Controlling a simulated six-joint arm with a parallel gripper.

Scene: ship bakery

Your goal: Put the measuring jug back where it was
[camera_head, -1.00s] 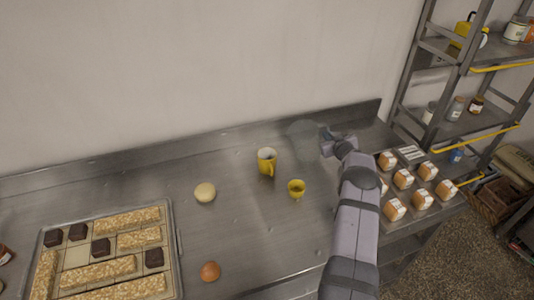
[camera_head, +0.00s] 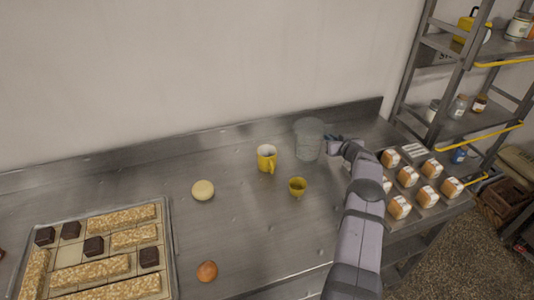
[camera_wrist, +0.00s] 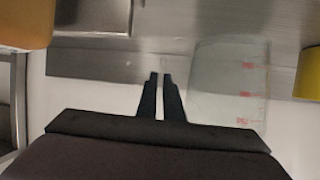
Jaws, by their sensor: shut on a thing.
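The clear, greyish measuring jug (camera_head: 308,141) is near the back of the steel counter, close to the wall. It looks upright; I cannot tell whether its base touches the counter. My gripper (camera_head: 333,144) is at its right side. In the wrist view the jug (camera_wrist: 230,85) shows red markings, right beside my fingers (camera_wrist: 161,76). The fingers are nearly together, shut on the jug; the clear part between them is hard to see.
A yellow mug (camera_head: 266,158) stands just left of the jug, with a small yellow cup (camera_head: 297,187) in front. A pale round bun (camera_head: 203,190), an egg (camera_head: 207,271) and a pastry tray (camera_head: 172,262) lie left. Loaves (camera_head: 398,206) and a shelf rack (camera_head: 418,85) are right.

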